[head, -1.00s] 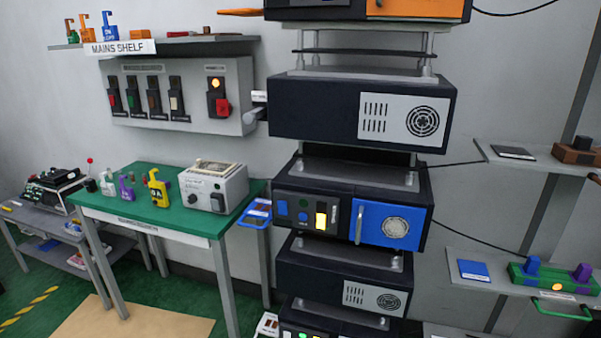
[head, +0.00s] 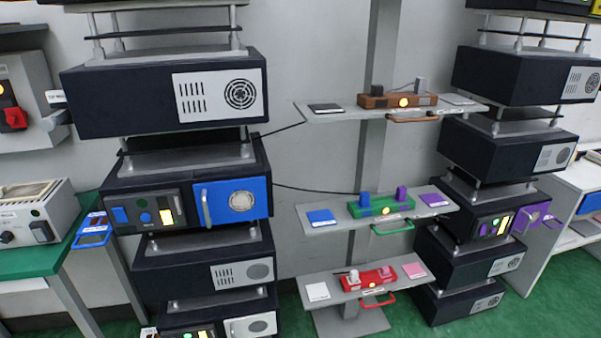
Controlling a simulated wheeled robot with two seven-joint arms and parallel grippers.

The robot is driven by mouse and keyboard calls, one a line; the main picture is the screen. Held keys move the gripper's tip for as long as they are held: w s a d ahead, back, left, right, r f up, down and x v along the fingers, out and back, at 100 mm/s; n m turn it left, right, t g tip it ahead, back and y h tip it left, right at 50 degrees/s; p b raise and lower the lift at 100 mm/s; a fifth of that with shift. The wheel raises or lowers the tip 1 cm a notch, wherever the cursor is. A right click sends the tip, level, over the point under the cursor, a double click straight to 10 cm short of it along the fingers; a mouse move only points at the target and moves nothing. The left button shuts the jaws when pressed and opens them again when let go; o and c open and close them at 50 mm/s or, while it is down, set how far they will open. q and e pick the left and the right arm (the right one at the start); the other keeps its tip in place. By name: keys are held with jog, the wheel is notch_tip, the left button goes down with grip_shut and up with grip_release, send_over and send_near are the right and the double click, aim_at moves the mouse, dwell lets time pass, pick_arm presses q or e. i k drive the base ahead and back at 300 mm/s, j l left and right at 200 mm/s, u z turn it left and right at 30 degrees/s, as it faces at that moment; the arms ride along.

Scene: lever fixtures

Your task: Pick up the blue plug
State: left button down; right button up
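The blue plug (head: 364,199) stands upright in the left part of a green socket strip (head: 385,208) on the middle shelf (head: 335,224). A purple plug (head: 401,194) stands in the right part of the same strip. A black cable (head: 315,190) runs from the unit with the blue door (head: 232,202) toward the blue plug. Neither of my grippers shows in the head view.
A brown strip (head: 385,101) sits on the shelf above and a red strip (head: 368,279) on the shelf below. A green handle (head: 393,227) juts from the middle shelf. Equipment racks flank the shelves; green floor shows between them.

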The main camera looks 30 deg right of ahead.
aim_at(364, 197)
jog(key=z, duration=1.3)
